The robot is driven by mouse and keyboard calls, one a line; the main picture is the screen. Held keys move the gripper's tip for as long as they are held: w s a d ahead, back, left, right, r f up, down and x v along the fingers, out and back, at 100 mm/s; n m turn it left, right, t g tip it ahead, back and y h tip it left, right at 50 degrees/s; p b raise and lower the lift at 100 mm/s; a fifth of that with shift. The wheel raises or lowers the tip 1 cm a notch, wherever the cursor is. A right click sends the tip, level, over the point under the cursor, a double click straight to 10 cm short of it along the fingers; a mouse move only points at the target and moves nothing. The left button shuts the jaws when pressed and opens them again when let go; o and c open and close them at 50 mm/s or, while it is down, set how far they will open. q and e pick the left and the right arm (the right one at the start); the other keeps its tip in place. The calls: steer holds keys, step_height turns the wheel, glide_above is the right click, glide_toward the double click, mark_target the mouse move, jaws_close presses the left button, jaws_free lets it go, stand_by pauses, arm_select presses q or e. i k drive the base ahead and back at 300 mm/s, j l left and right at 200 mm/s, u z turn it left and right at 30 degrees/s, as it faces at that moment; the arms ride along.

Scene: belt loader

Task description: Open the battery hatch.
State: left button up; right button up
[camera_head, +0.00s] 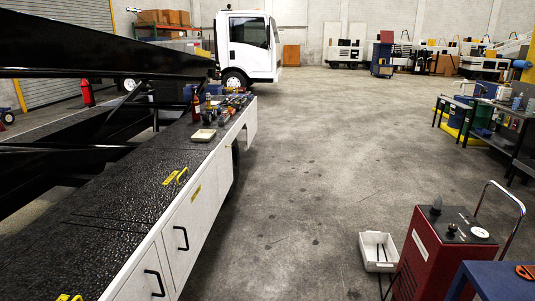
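The belt loader's black textured deck (110,205) runs along the left, with white side panels (190,225) below its edge. Two closed side panels carry black handles, one at the middle (181,238) and one nearer (155,283). A yellow handle (175,176) lies on the deck, and another yellow piece (68,298) shows at the bottom edge. A yellow label (196,193) is on the side panel. I cannot tell which panel is the battery hatch. Seams show in the deck, and no panel near me looks raised. Neither of my grippers is in view.
Black boom beams (100,55) hang over the deck. Tools (225,107) and a pale tray (203,135) lie on its far end. A red cart (440,250), a white bin (377,251) and a blue table (495,282) stand at right. The middle floor is clear.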

mark_target(143, 192)
steer(key=i+l, duration=0.15)
steer(key=i, duration=0.3)
steer(key=i+l, duration=0.15)
steer(key=i, duration=0.35)
steer(key=i+l+u, duration=0.1)
steer(key=i, duration=0.35)
steer(key=i+l, duration=0.2)
steer(key=i, duration=0.3)
steer(key=i+j+u, duration=0.1)
steer(key=i+u, duration=0.25)
steer(key=u, duration=0.15)
steer(key=i+u, duration=0.35)
steer(key=u, duration=0.15)
steer(key=i+l+u, duration=0.2)
steer(key=i+u, duration=0.15)
steer(key=u, duration=0.15)
steer(key=i+u, duration=0.35)
steer(key=i+j+u, duration=0.1)
steer(key=u, duration=0.25)
steer(key=i+u, duration=0.35)
steer(key=k+l, duration=0.05)
steer(key=k, duration=0.05)
